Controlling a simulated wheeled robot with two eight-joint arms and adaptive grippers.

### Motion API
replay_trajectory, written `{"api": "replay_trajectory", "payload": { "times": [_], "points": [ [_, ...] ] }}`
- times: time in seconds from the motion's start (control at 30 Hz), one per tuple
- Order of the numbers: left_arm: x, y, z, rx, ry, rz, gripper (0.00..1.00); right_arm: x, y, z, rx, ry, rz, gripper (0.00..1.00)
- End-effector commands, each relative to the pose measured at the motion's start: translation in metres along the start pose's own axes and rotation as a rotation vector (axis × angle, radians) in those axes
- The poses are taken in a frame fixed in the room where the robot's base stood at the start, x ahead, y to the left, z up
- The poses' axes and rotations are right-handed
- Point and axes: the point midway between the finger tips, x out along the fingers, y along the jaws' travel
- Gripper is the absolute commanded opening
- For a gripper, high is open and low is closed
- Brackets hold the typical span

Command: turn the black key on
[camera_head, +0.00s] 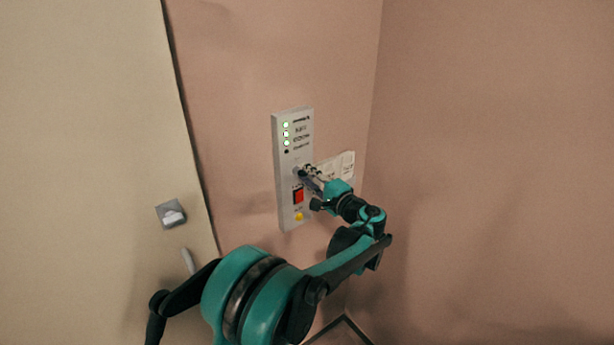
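A pale grey control panel (282,190) is fixed to the pink wall near the middle of the view. It carries several lights at the top, a red square switch (298,196) and a yellow button (298,216) lower down. Whether the fingers are shut on anything is too small to tell. My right gripper is out of view.
A white wall plate (347,165) sits on the wall just right of the panel, partly behind my gripper. A beige door (90,150) with a metal lock plate (171,214) stands at the left. The pink wall at the right is bare.

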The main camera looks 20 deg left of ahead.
Motion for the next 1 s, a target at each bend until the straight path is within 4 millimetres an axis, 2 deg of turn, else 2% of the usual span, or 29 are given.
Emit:
{"api": "replay_trajectory", "payload": {
  "times": [0.27, 0.37, 0.7, 0.8, 1.0],
  "points": [
    [-0.007, -0.001, 0.0, 0.0, 0.001, -0.001, 0.28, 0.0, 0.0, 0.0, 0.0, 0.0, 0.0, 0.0],
    [-0.023, -0.001, -0.001, 0.0, 0.003, -0.001, 0.28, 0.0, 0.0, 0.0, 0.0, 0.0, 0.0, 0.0],
    [-0.095, 0.0, -0.001, 0.0, 0.003, 0.0, 0.28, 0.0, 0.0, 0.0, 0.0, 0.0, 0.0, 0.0],
    [-0.109, 0.0, -0.001, 0.0, 0.003, 0.0, 0.28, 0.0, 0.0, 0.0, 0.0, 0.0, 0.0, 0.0],
    [-0.12, 0.0, -0.001, 0.0, 0.001, 0.0, 0.28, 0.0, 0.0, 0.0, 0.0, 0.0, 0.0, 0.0]
  ]
}}
